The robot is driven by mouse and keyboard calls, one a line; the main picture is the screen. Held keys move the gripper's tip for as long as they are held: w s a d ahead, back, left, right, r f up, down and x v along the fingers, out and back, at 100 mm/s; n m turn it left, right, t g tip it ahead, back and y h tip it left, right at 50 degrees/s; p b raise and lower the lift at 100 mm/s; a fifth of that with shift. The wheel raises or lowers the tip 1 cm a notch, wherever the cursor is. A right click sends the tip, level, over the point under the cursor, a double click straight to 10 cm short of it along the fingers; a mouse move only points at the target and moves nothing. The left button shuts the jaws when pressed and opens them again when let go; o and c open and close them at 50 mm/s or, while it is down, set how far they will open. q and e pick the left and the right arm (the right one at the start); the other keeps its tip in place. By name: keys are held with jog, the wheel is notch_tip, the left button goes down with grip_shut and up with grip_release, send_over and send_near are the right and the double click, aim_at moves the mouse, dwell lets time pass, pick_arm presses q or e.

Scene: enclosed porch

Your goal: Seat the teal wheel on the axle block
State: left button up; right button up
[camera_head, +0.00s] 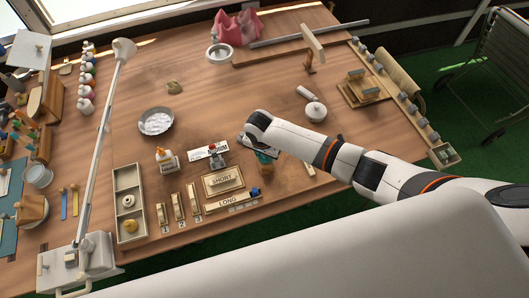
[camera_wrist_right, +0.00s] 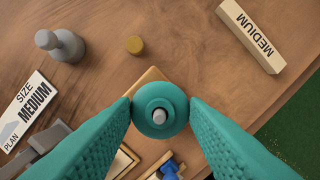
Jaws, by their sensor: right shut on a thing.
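My right gripper (camera_head: 262,156) is over the front middle of the table, pointing down. In the right wrist view its teal fingers (camera_wrist_right: 159,112) are shut on the round teal wheel (camera_wrist_right: 160,92). In the head view the wheel cannot be told apart from the fingers. My left gripper is not in view.
Boards marked SHORT (camera_head: 222,181) and LONG (camera_head: 229,203) lie left of the gripper. A parts tray (camera_head: 119,180) is further left. The table's middle is mostly clear.

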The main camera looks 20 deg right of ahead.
jog(key=shift+f, duration=0.2)
jog(key=o, duration=1.7)
jog(key=shift+r, duration=0.1)
jog(key=shift+c, duration=0.2)
jog(key=shift+s+a+r+p, duration=0.1)
jog(key=shift+a+r+p, duration=0.05)
jog(key=shift+r+p, duration=1.25)
jog(key=shift+s+r+p, duration=0.1)
jog(key=shift+r+p, duration=0.25)
jog(key=shift+r, duration=0.55)
jog(key=shift+s+a+r, duration=0.1)
jog(key=shift+a+r, duration=0.05)
jog(key=shift+r, duration=1)
jog(key=shift+r, duration=0.1)
